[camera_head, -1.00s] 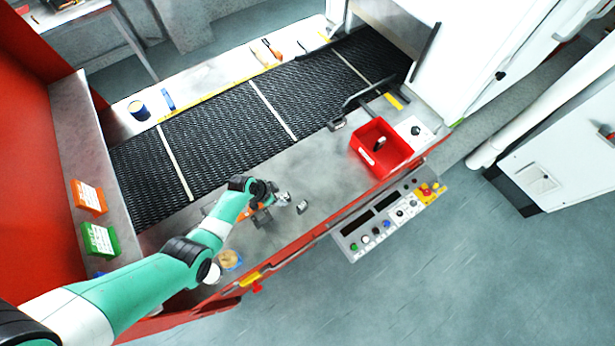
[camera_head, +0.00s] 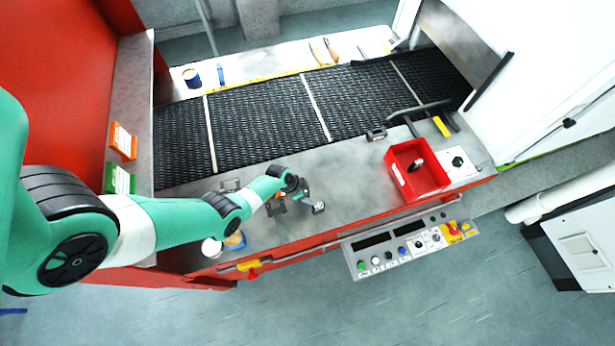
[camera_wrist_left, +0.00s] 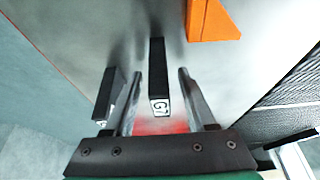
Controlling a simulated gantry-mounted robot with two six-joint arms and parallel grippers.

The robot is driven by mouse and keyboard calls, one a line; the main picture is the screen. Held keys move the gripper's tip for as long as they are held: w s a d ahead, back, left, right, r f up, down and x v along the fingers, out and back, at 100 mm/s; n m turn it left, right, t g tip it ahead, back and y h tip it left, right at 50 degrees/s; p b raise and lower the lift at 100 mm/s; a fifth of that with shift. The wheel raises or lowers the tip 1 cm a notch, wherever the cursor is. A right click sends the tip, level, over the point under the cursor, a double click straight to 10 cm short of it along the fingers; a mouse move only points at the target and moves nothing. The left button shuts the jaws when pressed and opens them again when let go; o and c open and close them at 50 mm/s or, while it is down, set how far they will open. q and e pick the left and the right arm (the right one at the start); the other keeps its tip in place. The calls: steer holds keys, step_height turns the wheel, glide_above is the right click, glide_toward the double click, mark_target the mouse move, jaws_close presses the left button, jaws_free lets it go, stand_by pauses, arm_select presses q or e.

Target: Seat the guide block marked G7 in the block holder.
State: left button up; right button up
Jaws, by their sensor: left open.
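The guide block marked G7 (camera_wrist_left: 157,75) is dark and narrow, with a white label on its near end, in the left wrist view. My left gripper (camera_wrist_left: 160,74) is open, one finger on each side of this block, with a gap on both sides. A second dark block (camera_wrist_left: 106,96) with a partly hidden white label stands just outside the left finger. In the head view my left gripper (camera_head: 303,192) is low over the steel ledge, beside a small grey block (camera_head: 318,208); its marking is too small to read. I cannot tell which thing is the block holder. My right gripper is not in view.
An orange piece (camera_wrist_left: 213,20) lies ahead of the fingers in the wrist view. A red bin (camera_head: 430,186) stands to the right on the ledge (camera_head: 350,170). The mesh belt (camera_head: 260,120) runs behind, and a control panel (camera_head: 405,243) hangs in front. The ledge between gripper and bin is clear.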

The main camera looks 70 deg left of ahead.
arm_select(q)
steer(key=shift+r, duration=0.1)
jaws_close()
steer(key=shift+r, duration=0.15)
